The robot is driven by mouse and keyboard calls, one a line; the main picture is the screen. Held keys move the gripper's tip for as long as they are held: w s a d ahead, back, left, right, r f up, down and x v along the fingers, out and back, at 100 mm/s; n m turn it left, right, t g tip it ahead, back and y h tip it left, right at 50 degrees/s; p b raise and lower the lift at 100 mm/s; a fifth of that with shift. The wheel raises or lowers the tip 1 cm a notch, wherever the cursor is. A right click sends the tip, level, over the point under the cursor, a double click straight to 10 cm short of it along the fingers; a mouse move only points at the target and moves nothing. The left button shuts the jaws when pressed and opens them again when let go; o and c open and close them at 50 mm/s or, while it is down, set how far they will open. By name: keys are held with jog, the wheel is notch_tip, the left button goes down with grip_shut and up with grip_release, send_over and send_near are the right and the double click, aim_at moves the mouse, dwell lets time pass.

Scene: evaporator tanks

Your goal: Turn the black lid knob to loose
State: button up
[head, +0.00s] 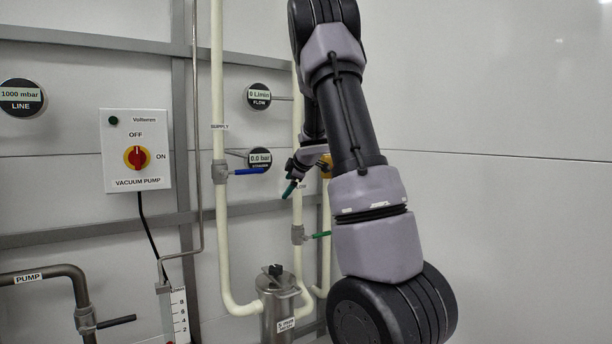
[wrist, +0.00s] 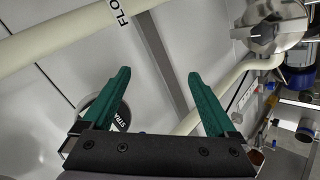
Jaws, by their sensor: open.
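The black lid knob (head: 275,270) sits on top of a steel cylindrical housing (head: 277,308) low in the middle of the head view. My gripper (head: 290,188) is above the knob and apart from it, in front of the pipes, partly hidden by my arm. In the wrist view its two green fingers (wrist: 158,85) are spread with nothing between them.
Cream pipes (head: 220,150) run beside the housing, with a blue-handled valve (head: 248,171) and a green-handled valve (head: 316,235). A round gauge (wrist: 122,117) shows behind the left finger. A vacuum pump switch box (head: 137,150) is on the left. The right wall is bare.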

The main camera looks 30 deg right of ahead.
jog(key=shift+s+d+r+m+t+h, duration=0.15)
jog(key=shift+s+d+r+m, duration=0.25)
jog(key=shift+r, duration=0.25)
jog(key=shift+s+d+r+m+t+h, duration=0.2)
jog(key=shift+s+d+r+m, duration=0.2)
jog(key=shift+r, duration=0.2)
jog(key=shift+s+d+r+m+t+h, duration=0.15)
jog(key=shift+s+d+r+m, duration=0.15)
jog(key=shift+s+d+r, duration=0.25)
jog(key=shift+w+a, duration=0.1)
jog(key=s+a+r+m+h, duration=0.1)
jog(key=s+r+m+h, duration=0.1)
jog(key=s+r+m, duration=0.4)
jog(key=s+r+m+h, duration=0.1)
jog(key=s+r+m, duration=0.25)
jog(key=s, duration=0.45)
jog(key=s+a+f+m+g+y, duration=0.2)
jog(key=s+a+f+m, duration=0.1)
jog(key=s+a, duration=0.6)
jog(key=s+a+f+m+g+y, duration=0.2)
jog(key=s+a, duration=0.7)
jog(key=s, duration=0.6)
jog(key=shift+f+m+y, duration=0.4)
jog(key=shift+m+y, duration=0.05)
jog(key=shift+y, duration=0.35)
